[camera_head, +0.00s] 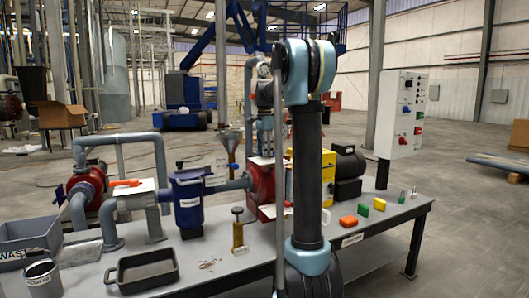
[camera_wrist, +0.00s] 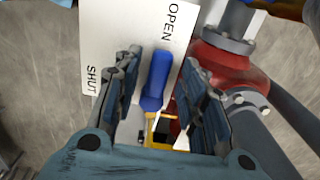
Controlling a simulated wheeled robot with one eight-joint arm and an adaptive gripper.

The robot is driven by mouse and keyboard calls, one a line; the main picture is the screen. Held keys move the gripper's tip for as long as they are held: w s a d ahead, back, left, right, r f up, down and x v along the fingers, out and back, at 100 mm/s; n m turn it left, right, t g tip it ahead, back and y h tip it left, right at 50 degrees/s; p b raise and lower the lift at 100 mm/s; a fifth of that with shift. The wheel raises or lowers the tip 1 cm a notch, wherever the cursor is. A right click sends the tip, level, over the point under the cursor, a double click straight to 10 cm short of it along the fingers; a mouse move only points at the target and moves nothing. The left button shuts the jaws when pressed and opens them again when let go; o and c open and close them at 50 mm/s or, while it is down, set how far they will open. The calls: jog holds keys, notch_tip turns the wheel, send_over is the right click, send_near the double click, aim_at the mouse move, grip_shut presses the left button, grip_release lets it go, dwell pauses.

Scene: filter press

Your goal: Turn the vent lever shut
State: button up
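In the wrist view a blue lever (camera_wrist: 156,80) lies in front of a white plate (camera_wrist: 128,38) marked OPEN and SHUT. The lever's upper end points toward the word OPEN; SHUT is at the plate's left edge. My gripper (camera_wrist: 158,75) is open, with one finger on each side of the lever. A gap shows between the lever and the left finger; whether the right finger touches it I cannot tell. In the head view my arm covers much of the middle, and I cannot make out the gripper's fingers clearly there.
A red pump body (camera_wrist: 225,60) with grey pipe stands close on the right in the wrist view. On the bench a blue strainer (camera_head: 187,205), a black tray (camera_head: 145,270), an orange-handled valve (camera_head: 125,183) and coloured blocks (camera_head: 364,210) stand around. A control box (camera_head: 402,112) stands right.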

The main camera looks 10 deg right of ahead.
grip_shut()
dwell(0.4)
jog(key=shift+s+d+n, duration=0.4)
jog(key=shift+d+n, duration=0.45)
jog(key=shift+n, duration=2.15)
jog(key=shift+s+d+n, duration=0.45)
jog(key=shift+d+n, duration=0.4)
jog(key=shift+n, duration=2.15)
jog(key=shift+s+d+n, duration=0.4)
jog(key=shift+d+n, duration=0.45)
jog(key=shift+n, duration=2.15)
grip_release()
